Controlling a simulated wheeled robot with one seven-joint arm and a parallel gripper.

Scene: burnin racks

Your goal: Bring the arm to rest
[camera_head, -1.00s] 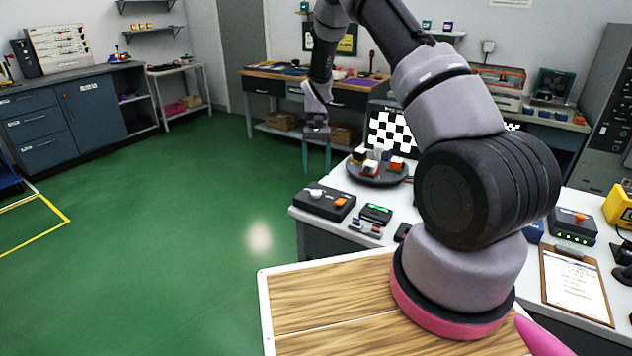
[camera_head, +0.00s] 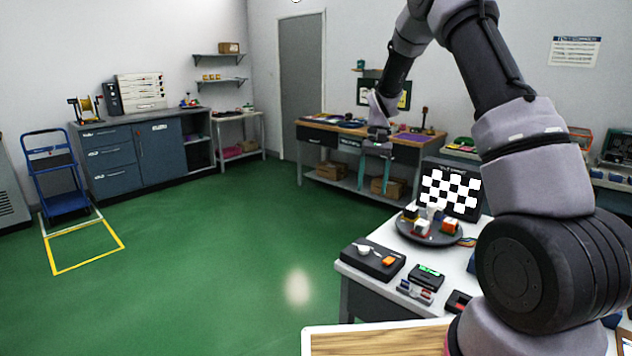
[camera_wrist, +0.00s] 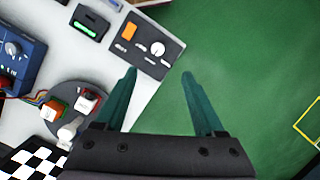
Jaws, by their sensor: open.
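My arm rises from its base at the lower right of the head view and bends over at the top. My gripper (camera_head: 377,150) hangs down at its end, seen in front of the wooden workbench. In the wrist view my gripper (camera_wrist: 158,82) shows two green fingers spread apart with nothing between them. Under it are the white table's edge and the green floor (camera_wrist: 240,60).
A white table (camera_head: 390,305) holds a round dark tray (camera_head: 405,228) with small cubes, a checkerboard panel (camera_head: 450,190) and a black control box (camera_head: 373,260). A blue cart (camera_head: 55,175) stands at left. The green floor (camera_head: 210,270) between is clear.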

